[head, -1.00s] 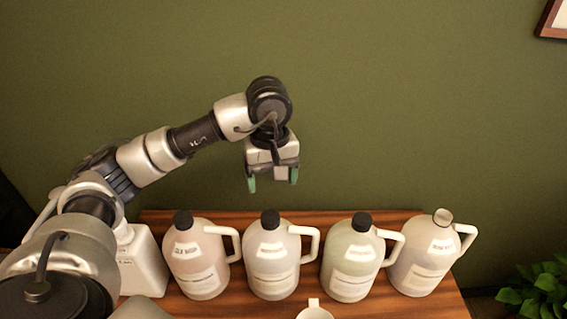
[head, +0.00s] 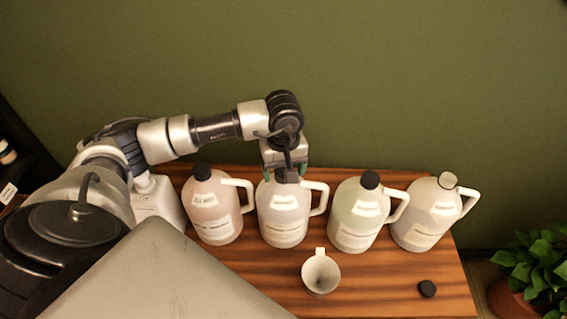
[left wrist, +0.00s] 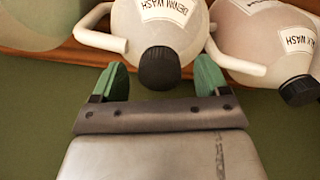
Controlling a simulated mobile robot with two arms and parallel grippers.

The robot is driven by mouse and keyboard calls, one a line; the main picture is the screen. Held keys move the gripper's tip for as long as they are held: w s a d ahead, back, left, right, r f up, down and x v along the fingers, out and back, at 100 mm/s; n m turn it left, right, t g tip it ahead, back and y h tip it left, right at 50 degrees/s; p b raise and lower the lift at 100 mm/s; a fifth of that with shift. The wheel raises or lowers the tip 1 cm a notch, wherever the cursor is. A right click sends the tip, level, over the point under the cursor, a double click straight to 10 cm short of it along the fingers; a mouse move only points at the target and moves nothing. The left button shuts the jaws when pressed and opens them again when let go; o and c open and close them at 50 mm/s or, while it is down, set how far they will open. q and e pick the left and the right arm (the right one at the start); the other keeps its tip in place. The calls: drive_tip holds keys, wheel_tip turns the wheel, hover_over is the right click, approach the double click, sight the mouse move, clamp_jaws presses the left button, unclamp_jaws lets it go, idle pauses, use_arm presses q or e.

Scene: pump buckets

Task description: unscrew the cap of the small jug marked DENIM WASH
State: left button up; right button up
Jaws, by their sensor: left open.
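The DENIM WASH jug (head: 284,215) is pale with a side handle and stands second from the left in the head view. Its black cap (left wrist: 159,72) shows in the left wrist view, where the label reads DENIM WASH (left wrist: 166,10); in the head view the gripper hides much of the cap. My left gripper (head: 286,172) is over this jug's top, pointing down. In the left wrist view its green fingers (left wrist: 161,66) are open, one on each side of the cap, with gaps visible. My right gripper is not in view.
The SILK WASH jug (head: 212,208) stands close on the left, a greenish jug (head: 357,215) on the right. The far-right jug (head: 427,213) has no black cap. A white cup (head: 321,272) and a loose black cap (head: 427,289) are on the wooden table (head: 390,285).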

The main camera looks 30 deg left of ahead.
use_arm(q)
drive_tip(key=shift+c, duration=1.3)
drive_tip(key=c, duration=0.7)
drive_tip(key=n+b, duration=0.1)
drive_tip(key=n, duration=0.2)
drive_tip(key=shift+f, duration=0.1)
drive_tip(key=n, duration=0.4)
drive_tip(key=shift+n+b, duration=0.4)
drive_tip(key=n, duration=0.7)
drive_tip(key=shift+b, duration=0.3)
drive_tip(key=o, duration=0.9)
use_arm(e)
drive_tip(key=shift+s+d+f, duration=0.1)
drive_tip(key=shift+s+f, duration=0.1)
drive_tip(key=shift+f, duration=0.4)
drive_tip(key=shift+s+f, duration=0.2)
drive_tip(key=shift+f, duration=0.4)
